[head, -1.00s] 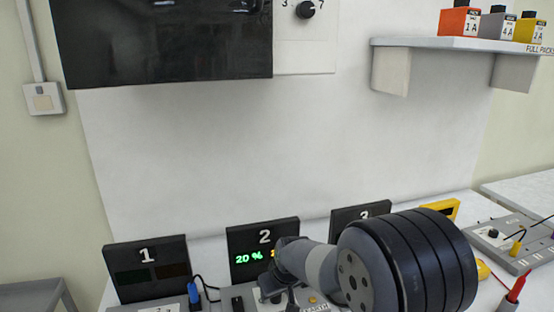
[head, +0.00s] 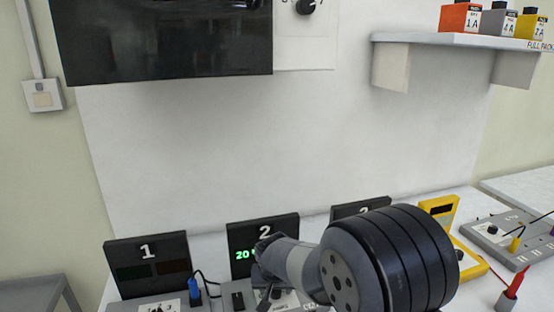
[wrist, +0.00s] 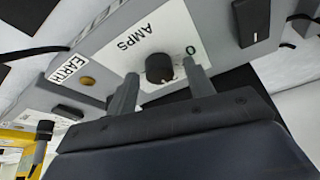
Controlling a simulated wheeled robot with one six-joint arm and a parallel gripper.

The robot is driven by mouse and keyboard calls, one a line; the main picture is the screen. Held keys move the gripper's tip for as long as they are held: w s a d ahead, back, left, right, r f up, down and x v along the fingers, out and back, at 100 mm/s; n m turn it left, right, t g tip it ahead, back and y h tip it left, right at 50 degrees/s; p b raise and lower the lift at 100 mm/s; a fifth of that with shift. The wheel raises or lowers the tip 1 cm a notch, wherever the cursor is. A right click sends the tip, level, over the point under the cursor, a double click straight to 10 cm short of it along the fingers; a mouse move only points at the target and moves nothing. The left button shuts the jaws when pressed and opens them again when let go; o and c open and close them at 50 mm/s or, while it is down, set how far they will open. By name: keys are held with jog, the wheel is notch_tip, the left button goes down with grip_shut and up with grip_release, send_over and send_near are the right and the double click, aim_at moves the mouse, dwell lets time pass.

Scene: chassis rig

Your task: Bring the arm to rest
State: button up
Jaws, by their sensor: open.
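My arm rises in front of station 2 in the head view, its thick dark joint hiding part of the bench. In the wrist view my gripper (wrist: 160,85) is open, with two grey fingers apart. A black knob (wrist: 160,68) on the AMPS panel (wrist: 145,38) appears between the fingertips; I cannot tell whether they touch it. Display 2 (head: 262,234) shows green digits starting with 20, the rest hidden behind my arm.
Display 1 (head: 147,262) stands left, with a blue plug (head: 194,292) beside it. A yellow meter (head: 440,215) and a red plug (head: 516,284) are at right. A shelf (head: 450,42) holds several packs. The wall between is clear.

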jog(key=shift+a+m+h, duration=0.1)
jog(key=shift+m+h, duration=0.2)
jog(key=shift+m, duration=0.5)
jog(key=v, duration=0.6)
jog(key=shift+s+r+b, duration=0.1)
jog(key=shift+r+b, duration=0.15)
jog(key=shift+b, duration=0.05)
